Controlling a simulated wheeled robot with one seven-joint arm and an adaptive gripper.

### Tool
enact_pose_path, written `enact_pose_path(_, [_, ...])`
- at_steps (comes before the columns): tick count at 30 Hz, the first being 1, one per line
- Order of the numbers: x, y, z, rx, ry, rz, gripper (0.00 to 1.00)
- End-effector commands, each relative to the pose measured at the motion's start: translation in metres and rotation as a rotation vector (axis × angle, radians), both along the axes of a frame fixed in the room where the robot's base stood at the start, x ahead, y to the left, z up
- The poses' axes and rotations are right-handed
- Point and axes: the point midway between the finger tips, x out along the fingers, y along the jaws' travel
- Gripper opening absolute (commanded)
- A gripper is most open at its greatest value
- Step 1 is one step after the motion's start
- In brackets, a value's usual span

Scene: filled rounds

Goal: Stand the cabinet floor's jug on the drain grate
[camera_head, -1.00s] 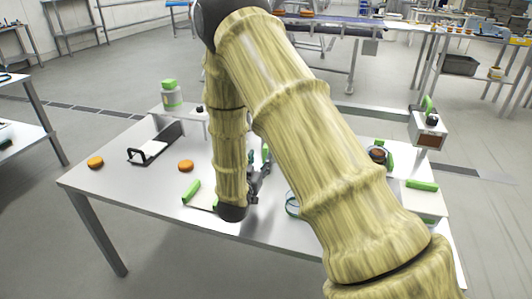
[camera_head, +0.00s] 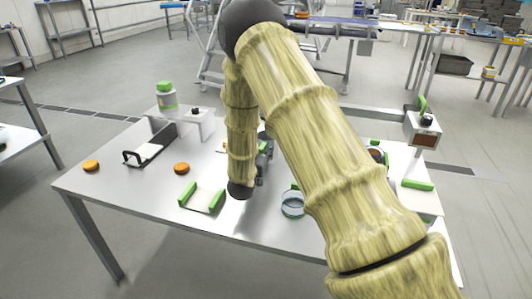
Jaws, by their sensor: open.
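My gripper (camera_head: 264,160) is partly hidden behind my pale, ribbed arm, over the middle of the metal table. Its dark parts show at the arm's right side, and no object can be made out in it. A clear round vessel with a bluish rim (camera_head: 292,204) stands on the table to the right of my gripper; I cannot tell whether it is the jug. A pale flat piece with two green side bars (camera_head: 203,199) lies left of my gripper; I cannot tell whether it is the drain grate. No cabinet can be told for sure.
A black-handled tray (camera_head: 150,147) and two orange round pieces (camera_head: 91,165) (camera_head: 181,168) lie on the left of the table. A box with a brown front (camera_head: 424,133) stands at the right.

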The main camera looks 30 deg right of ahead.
Motion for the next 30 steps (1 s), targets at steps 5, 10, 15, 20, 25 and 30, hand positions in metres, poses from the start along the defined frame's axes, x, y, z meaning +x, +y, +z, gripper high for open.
enact_pose_path(5, [0.002, -0.002, 0.000, 0.001, 0.001, 0.001, 0.43])
enact_pose_path(10, [0.002, -0.002, 0.000, 0.001, 0.001, 0.000, 0.33])
enact_pose_path(15, [0.002, -0.002, 0.000, 0.001, 0.001, 0.000, 0.02])
enact_pose_path(20, [0.002, -0.002, 0.000, 0.000, 0.000, 0.000, 0.00])
enact_pose_path(25, [0.002, -0.002, 0.001, 0.000, 0.000, 0.000, 0.00])
enact_pose_path(30, [0.002, -0.002, 0.011, 0.001, -0.001, 0.001, 0.00])
